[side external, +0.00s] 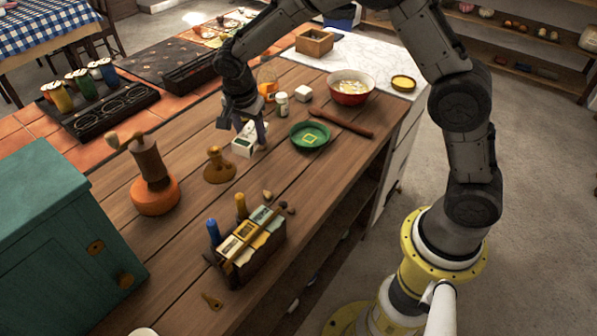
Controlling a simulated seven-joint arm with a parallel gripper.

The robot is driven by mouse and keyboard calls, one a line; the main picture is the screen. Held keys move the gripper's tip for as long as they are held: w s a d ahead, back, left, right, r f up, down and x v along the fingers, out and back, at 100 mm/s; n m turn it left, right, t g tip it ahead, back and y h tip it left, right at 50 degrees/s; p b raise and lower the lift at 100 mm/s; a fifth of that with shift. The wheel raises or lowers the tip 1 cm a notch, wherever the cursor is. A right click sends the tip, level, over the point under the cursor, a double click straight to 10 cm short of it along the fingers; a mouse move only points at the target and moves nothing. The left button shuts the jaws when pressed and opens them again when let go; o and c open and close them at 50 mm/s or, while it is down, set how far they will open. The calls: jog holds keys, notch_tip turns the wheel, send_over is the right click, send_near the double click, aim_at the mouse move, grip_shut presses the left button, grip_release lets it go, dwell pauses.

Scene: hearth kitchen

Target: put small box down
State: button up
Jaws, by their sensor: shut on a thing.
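The small box (240,149) is white with a dark marking and is in the middle of the wooden counter. My gripper (250,136) points down and is shut on it from above, its fingers partly hiding the box. The box is at or very close to the counter top; I cannot tell whether it touches.
A brown wooden stamp-like object (218,168) stands just left of the box. A packed wooden caddy (252,250) stands in front. Bare counter lies between.

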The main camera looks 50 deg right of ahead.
jog(key=s+d+r+m+g, duration=0.1)
jog(key=s+d, duration=0.2)
jog(key=s, duration=0.9)
jog(key=s+d+r+m, duration=0.1)
jog(key=s+d+m, duration=0.1)
jog(key=s, duration=0.9)
send_over(302, 172)
jog(key=a, duration=0.1)
jog(key=shift+g, duration=0.3)
jog(key=x, duration=0.3)
jog(key=a+x, duration=0.1)
jog(key=x, duration=0.2)
jog(key=a+x, duration=0.1)
jog(key=x, duration=0.2)
jog(key=shift+s+f, duration=0.15)
jog(key=shift+s, duration=0.05)
jog(key=shift+a+x, duration=0.2)
jog(key=shift+x, duration=0.65)
jog(key=shift+a+x, duration=0.2)
jog(key=shift+x, duration=0.6)
jog(key=shift+w+f, duration=0.15)
jog(key=shift+f, duration=0.1)
jog(key=o, duration=1.3)
jog(key=shift+o, duration=0.2)
jog(key=shift+r, duration=0.15)
